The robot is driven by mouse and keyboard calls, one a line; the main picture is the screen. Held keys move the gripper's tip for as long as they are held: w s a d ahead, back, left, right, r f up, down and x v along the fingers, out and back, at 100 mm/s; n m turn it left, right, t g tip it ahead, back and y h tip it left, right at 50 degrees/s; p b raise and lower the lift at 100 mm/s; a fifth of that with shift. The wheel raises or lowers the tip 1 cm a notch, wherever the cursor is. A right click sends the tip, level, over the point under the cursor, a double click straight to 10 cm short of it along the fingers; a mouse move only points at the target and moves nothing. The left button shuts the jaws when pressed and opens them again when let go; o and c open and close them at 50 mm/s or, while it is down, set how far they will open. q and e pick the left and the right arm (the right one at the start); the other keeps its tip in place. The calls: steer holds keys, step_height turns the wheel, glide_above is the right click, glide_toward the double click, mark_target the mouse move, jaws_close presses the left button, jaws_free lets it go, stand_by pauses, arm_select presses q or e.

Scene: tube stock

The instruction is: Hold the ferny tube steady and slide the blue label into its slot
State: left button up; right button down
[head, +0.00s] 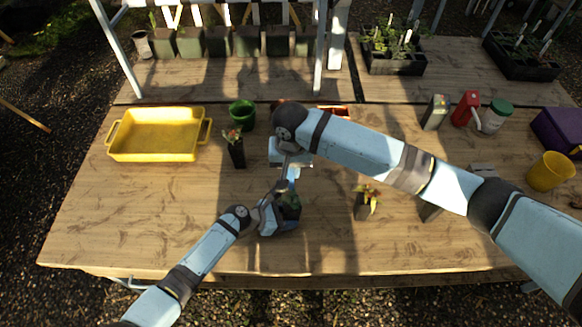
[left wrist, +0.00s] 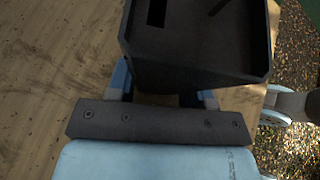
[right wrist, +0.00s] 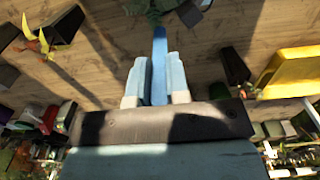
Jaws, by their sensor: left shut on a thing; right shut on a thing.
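The ferny tube (head: 290,212), a dark square pot with green foliage, stands near the middle of the table's front part. My left gripper (head: 272,212) is shut on it from the left. In the left wrist view the dark tube (left wrist: 195,60) sits between the fingers, with a dark slot in its upper left face. My right gripper (right wrist: 160,85) is shut on the blue label (right wrist: 160,60), which points toward the green foliage (right wrist: 150,8). In the head view the label (head: 293,173) shows above the tube, apparently apart from the slot; the exact gap is unclear.
A red-flowered tube (head: 236,152) and a green pot (head: 242,112) stand behind left, near a yellow tray (head: 115,150). A yellow-leaved tube (head: 361,211) stands to the right. The front left of the table is clear. My right arm hides part of the middle.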

steer(key=shift+s+f+n, duration=0.15)
steer(key=shift+f+n, duration=0.55)
steer(key=shift+n, duration=0.05)
steer(key=shift+s+f+n, duration=0.15)
steer(key=shift+f+n, duration=0.55)
steer(key=shift+n, duration=0.05)
steer(key=shift+f, duration=0.45)
glide_above(290, 202)
steer(key=shift+w+d+f, duration=0.1)
steer(key=shift+w+f, duration=0.1)
steer(key=shift+f, duration=1.1)
steer(key=shift+w+f, duration=0.15)
steer(key=shift+f, duration=1.15)
steer(key=shift+f, duration=0.25)
steer(key=c, duration=1)
jaws_free()
steer(key=shift+c, duration=0.2)
arm_select(q)
steer(key=shift+d, duration=0.1)
arm_select(e)
steer(key=shift+s, duration=0.1)
